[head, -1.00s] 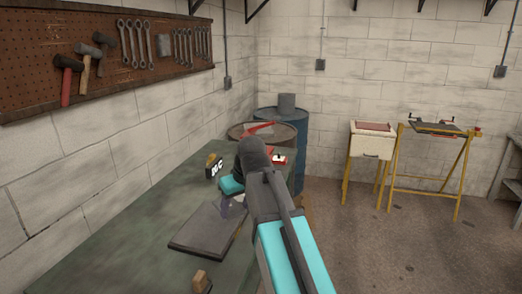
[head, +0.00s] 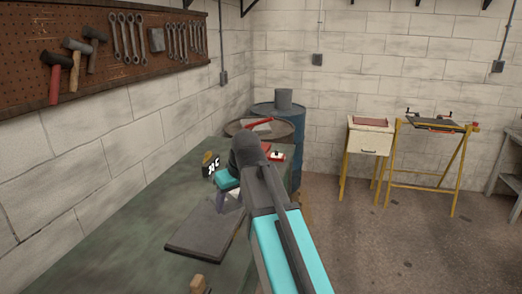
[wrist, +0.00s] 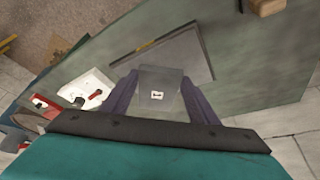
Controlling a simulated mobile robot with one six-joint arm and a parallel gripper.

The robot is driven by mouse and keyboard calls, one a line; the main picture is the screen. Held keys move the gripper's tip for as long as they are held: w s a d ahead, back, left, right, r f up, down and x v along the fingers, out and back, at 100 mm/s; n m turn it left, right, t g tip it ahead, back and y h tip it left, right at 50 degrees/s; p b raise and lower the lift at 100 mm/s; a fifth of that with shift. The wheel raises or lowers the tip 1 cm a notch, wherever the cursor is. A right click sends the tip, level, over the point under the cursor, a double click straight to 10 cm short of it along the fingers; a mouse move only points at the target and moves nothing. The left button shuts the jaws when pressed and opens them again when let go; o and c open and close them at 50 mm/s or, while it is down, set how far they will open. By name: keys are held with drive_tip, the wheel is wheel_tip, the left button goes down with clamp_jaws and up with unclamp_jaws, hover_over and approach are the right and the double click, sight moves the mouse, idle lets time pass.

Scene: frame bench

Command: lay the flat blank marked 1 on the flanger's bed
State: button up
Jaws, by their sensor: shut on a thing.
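The flat grey blank (wrist: 158,84) is between the two fingers of my gripper (wrist: 160,98) in the wrist view. It bears a small white label whose mark is too small to read surely. My gripper is shut on it, above the green bench. In the head view my arm hides most of the gripper (head: 232,196) and blank. A dark flat slab (head: 203,232) lies on the bench just below and left of the gripper; it also shows in the wrist view (wrist: 190,52), partly behind the blank. I cannot tell which thing is the flanger's bed.
A black block with white letters (head: 211,165) and a red-and-white item (head: 277,156) stand near the bench's far end. A wooden block (head: 198,284) is at the near side. Barrels (head: 275,112), a white cabinet (head: 370,139) and a yellow-legged stand (head: 437,125) are beyond.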

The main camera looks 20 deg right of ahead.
drive_tip(key=s+f+m, duration=0.1)
drive_tip(key=s+f, duration=0.1)
drive_tip(key=s+f+m+h, duration=0.1)
drive_tip(key=f+m, duration=0.1)
drive_tip(key=shift+s+d, duration=0.1)
drive_tip(key=shift+s, duration=0.25)
idle(0.6)
